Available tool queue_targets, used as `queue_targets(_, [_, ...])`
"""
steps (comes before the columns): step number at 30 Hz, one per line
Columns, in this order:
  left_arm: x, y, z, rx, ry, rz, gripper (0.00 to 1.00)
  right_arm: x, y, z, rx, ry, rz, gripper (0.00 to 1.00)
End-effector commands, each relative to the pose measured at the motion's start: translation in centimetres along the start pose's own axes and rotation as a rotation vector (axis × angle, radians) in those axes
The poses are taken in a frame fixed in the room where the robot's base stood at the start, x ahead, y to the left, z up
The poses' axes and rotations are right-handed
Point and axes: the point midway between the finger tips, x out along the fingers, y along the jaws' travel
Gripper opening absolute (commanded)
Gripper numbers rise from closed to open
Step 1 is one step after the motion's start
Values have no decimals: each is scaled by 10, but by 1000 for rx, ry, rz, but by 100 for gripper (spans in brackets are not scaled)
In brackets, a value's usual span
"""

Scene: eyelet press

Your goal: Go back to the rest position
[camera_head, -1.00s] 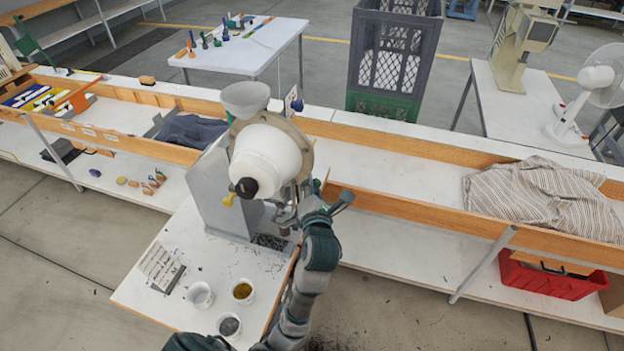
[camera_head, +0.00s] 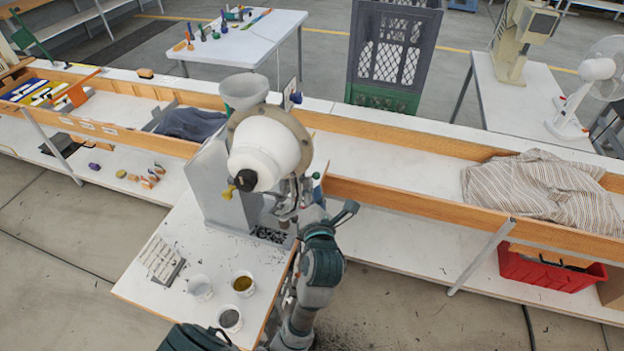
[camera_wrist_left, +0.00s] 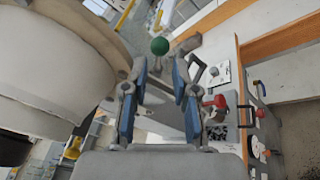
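The eyelet press (camera_head: 221,190) stands on the small white table, with a round white housing (camera_head: 268,143) and a grey hopper (camera_head: 243,92) on top. My left gripper (camera_head: 287,207) is close beside the press's right side, its fingers partly hidden there. In the left wrist view it (camera_wrist_left: 159,68) is open, with blue-padded fingers apart and nothing held between them. A green ball knob (camera_wrist_left: 160,46) shows just beyond the fingertips; I cannot tell whether they touch it. My right gripper is not in view.
A long wood-edged bench (camera_head: 420,197) runs behind, with striped cloth (camera_head: 545,190) at right. A red crate (camera_head: 550,274) sits below. The white housing (camera_wrist_left: 55,70) is close beside the left fingers.

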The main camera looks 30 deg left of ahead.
Motion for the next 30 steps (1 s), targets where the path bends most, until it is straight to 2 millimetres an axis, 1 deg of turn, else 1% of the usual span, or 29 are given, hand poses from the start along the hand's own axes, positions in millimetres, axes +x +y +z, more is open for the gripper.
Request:
queue_targets(1, [-8,-1,1,-1,-2,-3,28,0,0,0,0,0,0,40])
queue_targets(3, [-16,-1,0,0,-1,-2,28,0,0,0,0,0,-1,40])
queue_targets(7, [-22,-1,0,1,1,-1,28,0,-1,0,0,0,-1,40])
queue_targets(20, [-23,-1,0,1,0,-1,28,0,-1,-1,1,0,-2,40])
queue_targets(23, [-21,-4,-1,16,6,9,28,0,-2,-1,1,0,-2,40])
queue_targets(26, [-8,-19,-7,107,32,65,28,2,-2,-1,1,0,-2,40])
queue_targets(29, [12,-51,-16,310,44,174,28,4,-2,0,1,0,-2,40])
queue_targets(30, [20,-72,-19,428,30,221,28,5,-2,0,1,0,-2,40])
